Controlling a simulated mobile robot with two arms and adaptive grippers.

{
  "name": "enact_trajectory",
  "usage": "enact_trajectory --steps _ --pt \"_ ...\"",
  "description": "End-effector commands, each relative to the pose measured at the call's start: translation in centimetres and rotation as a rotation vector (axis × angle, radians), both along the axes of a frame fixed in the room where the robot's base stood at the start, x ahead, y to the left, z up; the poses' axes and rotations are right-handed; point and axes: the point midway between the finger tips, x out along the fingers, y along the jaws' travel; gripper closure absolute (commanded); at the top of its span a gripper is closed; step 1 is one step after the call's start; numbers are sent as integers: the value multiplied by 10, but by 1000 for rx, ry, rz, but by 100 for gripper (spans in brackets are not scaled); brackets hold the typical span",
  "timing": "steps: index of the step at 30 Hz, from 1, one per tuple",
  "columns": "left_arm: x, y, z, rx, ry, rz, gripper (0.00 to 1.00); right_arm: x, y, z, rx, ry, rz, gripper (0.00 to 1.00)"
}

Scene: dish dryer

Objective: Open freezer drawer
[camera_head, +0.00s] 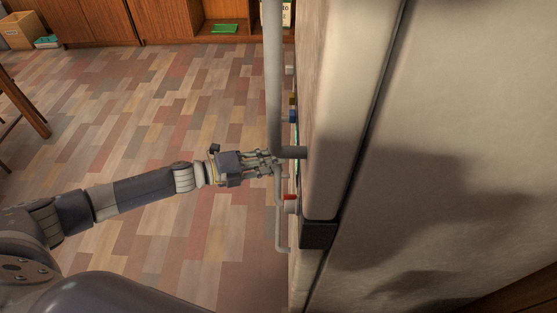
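A pale fridge (335,110) with a seam down its side fills the right of the view. Its upper door has a long grey vertical bar handle (273,80), with a mount near its lower end. Below it, a thinner grey bar handle (279,220) runs along the lower front, which I take to be the freezer drawer's handle. My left gripper (274,164) comes in from the left, with its fingertips at the place where the two handles overlap. I cannot tell whether it touches either handle or how far its fingers are closed. The drawer's front is mostly hidden by the steep angle. My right gripper is out of view.
The patchwork floor (150,110) to the left is clear. Wooden cabinets (170,20) stand at the back, and a wooden furniture leg (22,100) is at the left edge.

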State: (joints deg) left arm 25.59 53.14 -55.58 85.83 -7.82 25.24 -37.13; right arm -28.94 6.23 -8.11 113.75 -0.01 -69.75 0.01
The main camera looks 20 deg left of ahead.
Motion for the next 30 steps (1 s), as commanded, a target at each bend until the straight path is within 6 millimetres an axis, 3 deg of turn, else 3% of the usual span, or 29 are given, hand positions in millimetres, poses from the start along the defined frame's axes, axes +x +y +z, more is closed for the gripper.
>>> enact_trajectory --steps 6,15,18,19,30 --pt "12 -15 -4 0 0 1 77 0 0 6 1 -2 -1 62" --pt "14 -16 -4 1 0 1 77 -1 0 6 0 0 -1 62" --pt "14 -16 -4 1 0 1 97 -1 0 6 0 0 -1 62" --pt "14 -16 -4 1 0 1 100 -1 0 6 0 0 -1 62" --pt "13 -16 -5 2 1 1 100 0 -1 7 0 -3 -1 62"
